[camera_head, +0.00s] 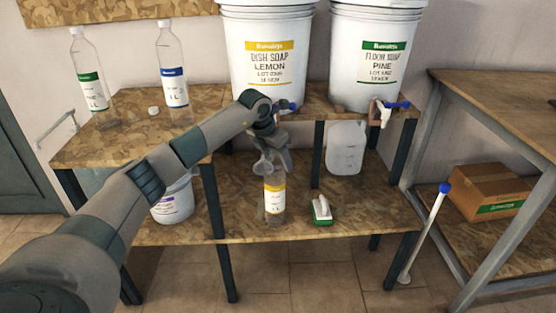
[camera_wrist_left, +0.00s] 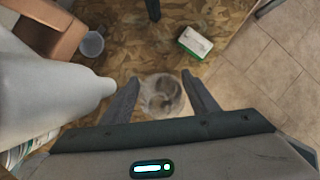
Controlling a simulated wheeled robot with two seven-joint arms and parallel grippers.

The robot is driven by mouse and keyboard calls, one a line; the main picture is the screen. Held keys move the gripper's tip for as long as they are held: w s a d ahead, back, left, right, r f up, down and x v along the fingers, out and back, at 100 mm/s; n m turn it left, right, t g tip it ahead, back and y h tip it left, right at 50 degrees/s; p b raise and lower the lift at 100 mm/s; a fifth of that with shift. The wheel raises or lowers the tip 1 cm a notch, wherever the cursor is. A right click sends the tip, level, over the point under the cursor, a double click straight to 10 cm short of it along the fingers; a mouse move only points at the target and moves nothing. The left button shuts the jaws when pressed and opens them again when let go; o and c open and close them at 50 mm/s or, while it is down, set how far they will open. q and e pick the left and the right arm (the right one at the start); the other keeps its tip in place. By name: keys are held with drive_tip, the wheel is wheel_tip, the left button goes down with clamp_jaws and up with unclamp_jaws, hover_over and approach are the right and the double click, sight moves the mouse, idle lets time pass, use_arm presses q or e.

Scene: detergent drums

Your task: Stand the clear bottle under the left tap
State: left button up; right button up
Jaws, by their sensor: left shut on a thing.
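The clear bottle (camera_head: 275,198) with a yellow label is upright at the lower shelf, below the lemon dish soap drum (camera_head: 270,55). I cannot tell whether its base touches the board. My left gripper (camera_head: 271,160) is shut on its upper part. In the left wrist view the clear bottle (camera_wrist_left: 162,96) shows from above between the fingertips of my left gripper (camera_wrist_left: 162,98). My right gripper is not in view.
A green-and-white brush (camera_head: 321,210) lies right of the bottle. A white jug (camera_head: 345,148) stands behind. A white tub (camera_head: 173,201) is at left. Two clear bottles, green-labelled (camera_head: 90,75) and blue-labelled (camera_head: 171,70), stand on the upper board. The pine drum (camera_head: 375,55) has the right tap (camera_head: 385,112).

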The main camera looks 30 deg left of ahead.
use_arm(q)
drive_tip(key=o, duration=1.3)
drive_tip(key=shift+s+r, duration=0.2)
drive_tip(key=shift+r, duration=0.5)
drive_tip(key=p+v, duration=0.1)
drive_tip(key=v, duration=0.9)
drive_tip(key=shift+s+a+r, duration=0.1)
drive_tip(key=shift+r, duration=0.25)
